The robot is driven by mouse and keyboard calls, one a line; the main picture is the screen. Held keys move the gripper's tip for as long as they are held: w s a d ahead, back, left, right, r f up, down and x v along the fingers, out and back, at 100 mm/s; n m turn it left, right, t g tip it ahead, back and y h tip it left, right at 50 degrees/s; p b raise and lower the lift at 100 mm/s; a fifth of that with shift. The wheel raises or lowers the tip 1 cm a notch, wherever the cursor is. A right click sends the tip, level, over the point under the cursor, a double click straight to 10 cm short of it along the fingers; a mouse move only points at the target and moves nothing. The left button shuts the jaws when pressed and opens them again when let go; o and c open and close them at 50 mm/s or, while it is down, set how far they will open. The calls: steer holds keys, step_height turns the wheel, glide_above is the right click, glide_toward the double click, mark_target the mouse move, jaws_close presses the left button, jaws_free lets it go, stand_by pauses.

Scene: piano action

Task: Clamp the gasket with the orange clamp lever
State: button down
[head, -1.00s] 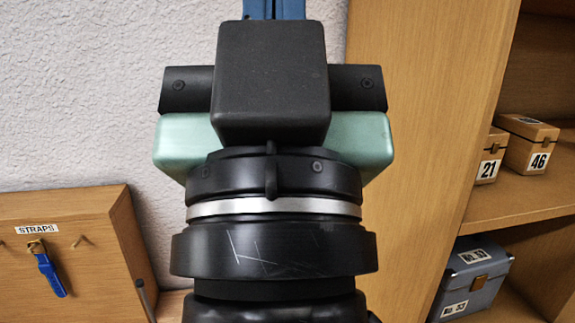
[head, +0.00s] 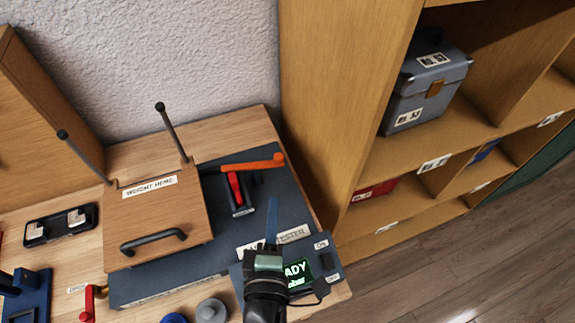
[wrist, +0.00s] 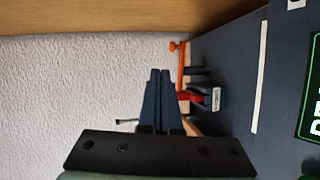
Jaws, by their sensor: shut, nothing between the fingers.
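The orange clamp lever (head: 252,163) lies roughly level across the back of the dark tester base in the head view, its knobbed end to the right. A red arm (head: 235,188) and a small labelled block stand just in front of it. My gripper (head: 272,200) is shut and empty, in front of and slightly right of the lever, apart from it in the picture. In the wrist view the shut blue fingertips (wrist: 159,72) show left of the orange lever (wrist: 181,62) and the red arm (wrist: 188,96). I cannot make out the gasket.
A wooden board with a handle (head: 160,218) and two dark posts stand left of the lever. A lit display (head: 297,270) is beside my wrist. A tall wooden shelf (head: 335,110) rises to the right, and the white wall (head: 190,45) is behind.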

mark_target(278, 160)
steer(key=shift+n, duration=0.3)
steer(key=w+f, duration=0.1)
steer(key=w, duration=0.3)
steer(key=w+f+p, duration=0.1)
steer(key=w+f, duration=0.1)
steer(key=w, duration=0.2)
steer(key=w+d+f, duration=0.1)
steer(key=w, duration=0.3)
steer(key=shift+w+f+p, duration=0.25)
steer(key=shift+f+p, duration=0.05)
steer(key=shift+f, duration=0.1)
